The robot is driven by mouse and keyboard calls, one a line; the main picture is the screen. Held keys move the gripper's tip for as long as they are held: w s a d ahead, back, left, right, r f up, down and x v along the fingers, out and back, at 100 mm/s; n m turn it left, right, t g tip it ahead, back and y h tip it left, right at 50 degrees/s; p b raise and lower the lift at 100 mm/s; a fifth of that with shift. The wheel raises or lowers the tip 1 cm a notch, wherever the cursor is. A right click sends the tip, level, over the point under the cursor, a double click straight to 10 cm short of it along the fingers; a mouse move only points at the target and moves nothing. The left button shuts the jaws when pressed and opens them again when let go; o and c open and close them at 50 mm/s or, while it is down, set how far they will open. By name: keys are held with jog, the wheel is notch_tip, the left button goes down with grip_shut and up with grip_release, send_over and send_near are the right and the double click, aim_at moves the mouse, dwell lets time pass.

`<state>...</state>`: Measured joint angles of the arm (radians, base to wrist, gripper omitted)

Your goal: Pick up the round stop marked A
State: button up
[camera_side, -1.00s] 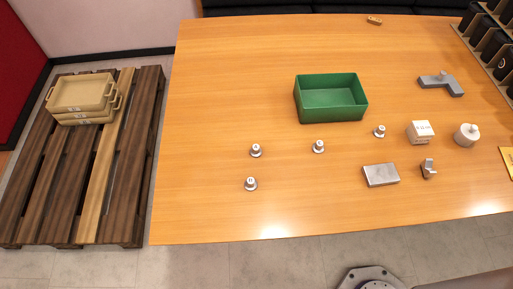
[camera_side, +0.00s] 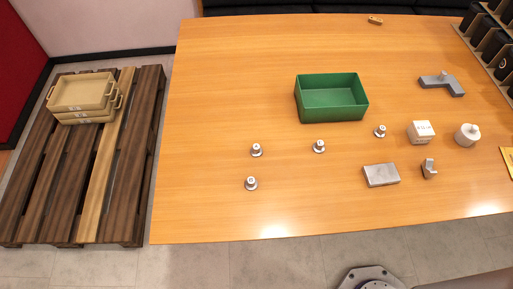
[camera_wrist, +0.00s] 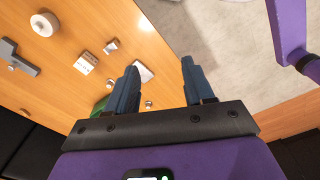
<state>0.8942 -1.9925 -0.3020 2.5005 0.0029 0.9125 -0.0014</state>
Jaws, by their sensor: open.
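Several small round grey stops stand upright on the wooden table in the side view: one at the lower left (camera_side: 250,184), one just above it (camera_side: 256,150), one in the middle (camera_side: 319,146) and one to the right below the green bin (camera_side: 380,131). Their top markings are too small to read, so I cannot tell which is A. My gripper (camera_wrist: 160,66) shows in the wrist view, open with nothing between its fingers, above the table's edge. One small round piece (camera_wrist: 148,104) shows between the fingers, farther off on the table. My gripper is not in the side view.
A green bin (camera_side: 331,112) stands behind the stops. To the right are a metal block (camera_side: 381,175), an angled bracket (camera_side: 429,169), a white box (camera_side: 420,132), a round white part (camera_side: 467,134) and a grey T-shaped part (camera_side: 441,86). The table's left side is clear.

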jog(key=w+a+f+y, duration=0.1)
jog(key=w+a+f, duration=0.1)
jog(key=w+a, duration=0.7)
jog(key=w+a+f+y, duration=0.1)
jog(key=w+a, duration=0.3)
jog(key=a, duration=0.8)
jog(key=n+t+y, duration=0.1)
jog(key=t+y, duration=0.1)
send_near(257, 146)
jog(key=x, duration=0.8)
jog(key=shift+w+a+f, duration=0.1)
jog(key=shift+a+f, duration=0.05)
jog(key=shift+f, duration=0.2)
grip_shut()
